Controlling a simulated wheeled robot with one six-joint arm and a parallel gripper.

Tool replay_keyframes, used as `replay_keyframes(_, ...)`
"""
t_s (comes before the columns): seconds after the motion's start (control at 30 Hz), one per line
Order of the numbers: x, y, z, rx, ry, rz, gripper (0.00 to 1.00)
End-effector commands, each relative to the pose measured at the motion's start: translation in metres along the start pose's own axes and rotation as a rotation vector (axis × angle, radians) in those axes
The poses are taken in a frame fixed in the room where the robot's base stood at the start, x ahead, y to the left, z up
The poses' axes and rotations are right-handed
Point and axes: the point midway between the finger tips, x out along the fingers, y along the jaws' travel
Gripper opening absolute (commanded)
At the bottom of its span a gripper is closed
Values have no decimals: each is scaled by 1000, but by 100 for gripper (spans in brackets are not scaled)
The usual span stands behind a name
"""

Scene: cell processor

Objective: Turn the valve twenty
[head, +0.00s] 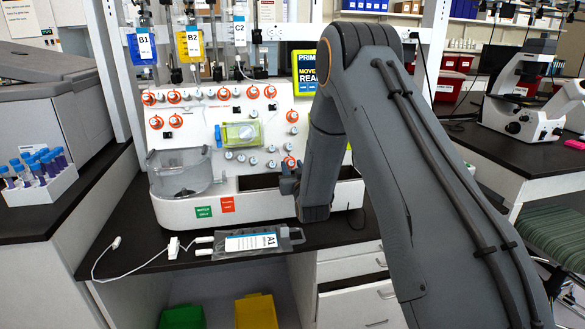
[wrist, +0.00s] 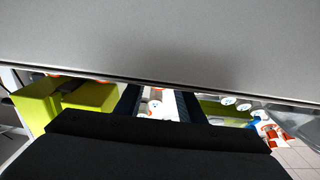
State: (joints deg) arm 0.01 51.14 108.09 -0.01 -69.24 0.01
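The cell processor's white panel (head: 215,118) carries several orange-red valves, one at the upper left (head: 148,98), and several small white-grey knobs. No valve number is readable, so I cannot tell which is valve twenty. An orange-red valve (head: 290,162) sits at the panel's lower right, just above my gripper (head: 287,184) in the head view. My forearm hides the panel's right part. In the wrist view, my gripper's (wrist: 158,103) two dark fingers stand apart. A white knob (wrist: 155,106) shows between them, and I cannot tell whether they touch it.
A grey bag labelled A1 (head: 262,241) lies on the black bench before the machine. Bags B1 (head: 143,47) and B2 (head: 192,43) hang above the panel. A clear container (head: 180,176) stands at its left. A tube rack (head: 40,185) is far left, a microscope (head: 530,100) far right.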

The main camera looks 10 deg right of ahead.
Motion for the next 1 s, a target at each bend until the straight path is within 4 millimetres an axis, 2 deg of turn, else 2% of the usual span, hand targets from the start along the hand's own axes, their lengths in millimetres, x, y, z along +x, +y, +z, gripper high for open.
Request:
replay_keyframes(0.03, 0, 0, 0, 0, 0, 0, 26)
replay_keyframes(0.2, 0, 0, 0, 0, 0, 0, 0)
replay_keyframes(0.57, 0, 1, 1, -54, 0, -23, 0)
replay_keyframes(1.0, 0, 6, 0, -372, 0, -157, 0)
